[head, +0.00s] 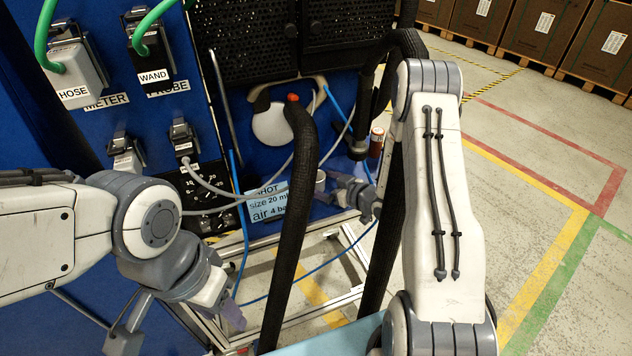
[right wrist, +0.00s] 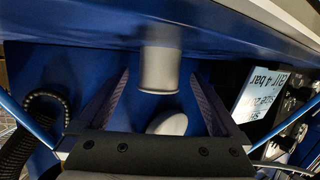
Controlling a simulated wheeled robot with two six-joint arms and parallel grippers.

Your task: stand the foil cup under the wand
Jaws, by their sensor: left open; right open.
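A small pale grey cylinder that looks like the foil cup (head: 320,181) shows by the fingers of my right gripper (head: 338,189), partly hidden. In the right wrist view the grey cup (right wrist: 159,72) lies between the two spread fingers of the open right gripper (right wrist: 160,76), with a gap on each side. My left gripper (head: 181,322) hangs low at the left in the head view, open, and appears empty. A plug labelled WAND (head: 153,76) is on the blue panel; I cannot clearly tell the wand itself.
Thick black hoses (head: 293,230) hang in front of the metal frame (head: 330,236). A light blue sign (head: 266,203) and thin cables are near the right gripper. A red can (head: 377,142) stands behind it. Open floor (head: 545,150) lies at the right.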

